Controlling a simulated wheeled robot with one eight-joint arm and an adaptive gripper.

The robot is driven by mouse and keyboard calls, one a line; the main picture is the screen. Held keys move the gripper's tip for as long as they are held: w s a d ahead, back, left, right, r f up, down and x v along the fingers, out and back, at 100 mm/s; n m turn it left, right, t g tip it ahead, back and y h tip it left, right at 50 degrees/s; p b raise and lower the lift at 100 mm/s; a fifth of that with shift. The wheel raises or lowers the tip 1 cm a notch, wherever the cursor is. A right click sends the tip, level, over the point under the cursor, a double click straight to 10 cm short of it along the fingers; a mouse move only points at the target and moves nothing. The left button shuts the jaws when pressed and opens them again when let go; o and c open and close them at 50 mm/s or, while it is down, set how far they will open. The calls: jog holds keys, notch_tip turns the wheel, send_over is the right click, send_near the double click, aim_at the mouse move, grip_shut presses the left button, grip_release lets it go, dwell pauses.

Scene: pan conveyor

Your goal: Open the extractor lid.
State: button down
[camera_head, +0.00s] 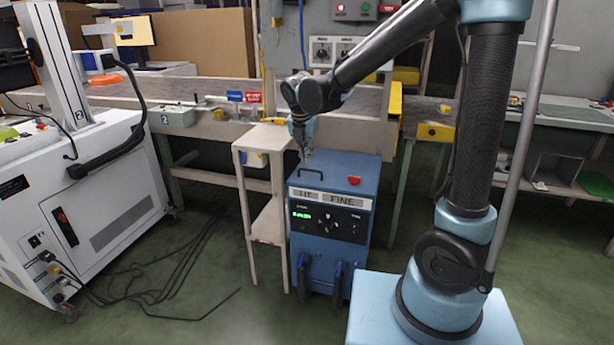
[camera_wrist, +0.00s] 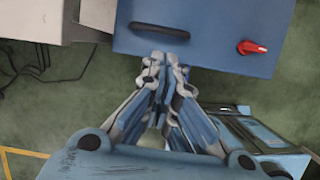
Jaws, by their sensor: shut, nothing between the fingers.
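The blue extractor (camera_head: 328,222) stands on the floor in the middle of the head view. Its lid (camera_head: 345,170) is its flat blue top and looks closed. A dark bar handle (camera_head: 310,171) sits at the lid's left, and a red knob (camera_head: 354,180) at its right. In the wrist view the lid (camera_wrist: 205,40), handle (camera_wrist: 160,31) and red knob (camera_wrist: 251,47) show from above. My gripper (camera_head: 305,158) is shut and empty. In the wrist view its fingertips (camera_wrist: 166,60) appear just below the handle; whether they touch it I cannot tell.
A narrow pale stand (camera_head: 268,140) is close against the extractor's left. A conveyor table (camera_head: 215,90) runs behind it. A white wheeled machine (camera_head: 75,205) stands at the left, with black cables (camera_head: 165,280) on the green floor.

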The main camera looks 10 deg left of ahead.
aim_at(307, 181)
jog(key=shift+n, duration=0.3)
jog(key=shift+a+x, duration=0.15)
jog(key=shift+x, duration=1.55)
jog(key=shift+a+x, duration=0.15)
jog(key=shift+x, duration=1.55)
jog(key=shift+a+x, duration=0.15)
jog(key=shift+x, duration=1.55)
jog(key=shift+s, duration=0.1)
